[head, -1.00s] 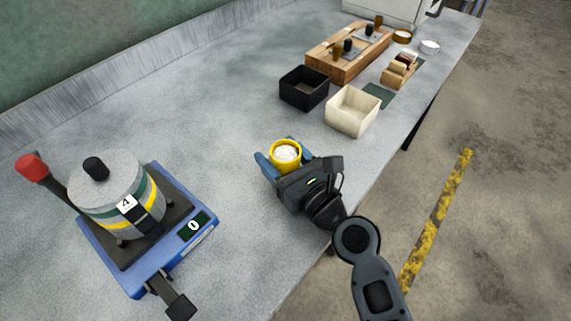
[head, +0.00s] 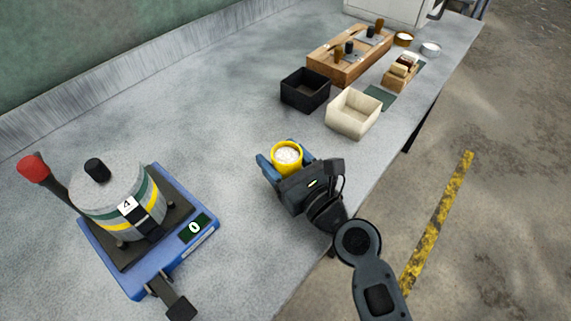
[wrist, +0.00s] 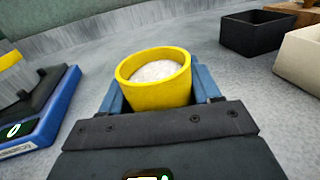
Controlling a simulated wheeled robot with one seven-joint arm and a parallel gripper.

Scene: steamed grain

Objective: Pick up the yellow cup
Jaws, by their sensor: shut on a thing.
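The yellow cup (head: 286,170) holds white grain and stands upright between the blue fingers of my gripper (head: 283,163). The cup also shows in the wrist view (wrist: 162,98), its rim facing up, with a blue finger on each side of it. My gripper (wrist: 160,92) is shut on the cup. The cup's lower part is hidden behind the gripper body, so I cannot tell whether its base touches the table.
A blue scale (head: 204,240) with a grey numbered pot (head: 97,197) stands at left. A black box (head: 305,96), a cream box (head: 352,122) and a wooden rack (head: 327,70) stand toward the back. The grey table (head: 200,120) is clear between them.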

